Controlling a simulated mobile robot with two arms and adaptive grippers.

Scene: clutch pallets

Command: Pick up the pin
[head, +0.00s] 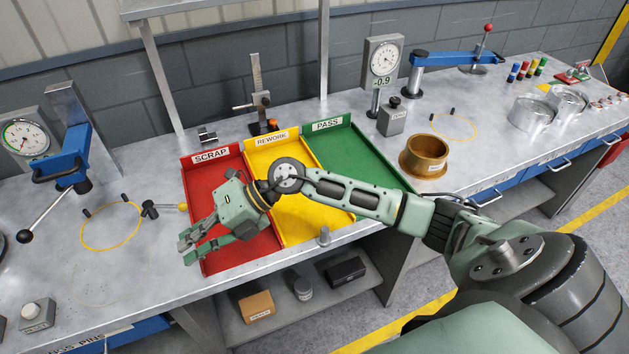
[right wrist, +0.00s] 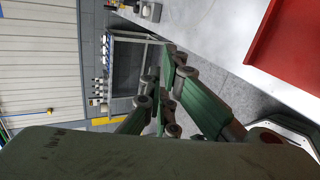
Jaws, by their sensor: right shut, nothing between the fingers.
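My right gripper (head: 188,247) reaches across the trays from the right. It is over the front left part of the red tray (head: 197,183), well to the left of the pin. It is shut and empty. In the right wrist view the fingers of the right gripper (right wrist: 163,101) show with nothing between them, and I see no pin there. My left gripper is not in view.
The yellow REWORK tray (head: 262,152) and green PASS tray (head: 373,163) lie beside the red one. A bronze ring (head: 424,157) sits right of them. A blue lever press (head: 67,160) and dial gauge (head: 25,137) stand left. A shelf with boxes (head: 257,306) is below the table.

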